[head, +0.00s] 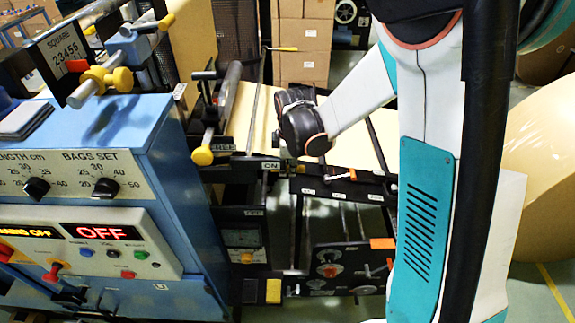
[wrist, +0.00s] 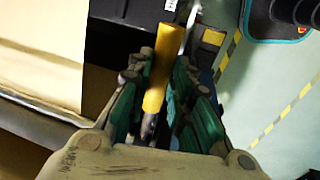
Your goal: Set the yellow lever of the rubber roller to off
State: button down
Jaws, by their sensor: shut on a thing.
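The yellow lever (wrist: 158,80) shows in the wrist view as a yellow grip on a metal rod, between the green-padded fingers of my gripper (wrist: 152,112). The fingers are shut on it. In the head view my gripper (head: 288,163) is small and dark, close to an ON plate (head: 270,166) on the black machine frame. An OFF plate (head: 254,212) sits lower on the frame. The lever cannot be made out clearly in the head view, and its exact setting is hard to tell there.
A blue control cabinet (head: 90,190) with knobs and a red OFF display (head: 101,232) stands at the left. A yellow-ended handle (head: 202,156) sticks out left of my gripper. Cardboard boxes (head: 303,45) are stacked behind, and a large kraft roll (head: 545,170) stands at the right.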

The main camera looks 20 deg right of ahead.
jog(key=shift+d+f+y+b, duration=0.15)
jog(key=shift+f+y+b, duration=0.35)
jog(key=shift+f+b, duration=0.45)
jog(key=a+f+t+y+b, duration=0.2)
jog(key=f+y+b, duration=0.3)
jog(key=b, duration=0.5)
jog(key=w+a+f+m+t+y+b, duration=0.1)
jog(key=f+y+b, duration=0.4)
jog(key=b, duration=0.5)
jog(key=shift+w+a+t+y, duration=0.3)
jog(key=shift+a+t, duration=0.3)
jog(key=shift+a, duration=0.55)
jog(key=c, duration=1.4)
grip_release()
jog(key=shift+a+f, duration=0.1)
jog(key=shift+c, duration=0.2)
jog(key=v, duration=1.2)
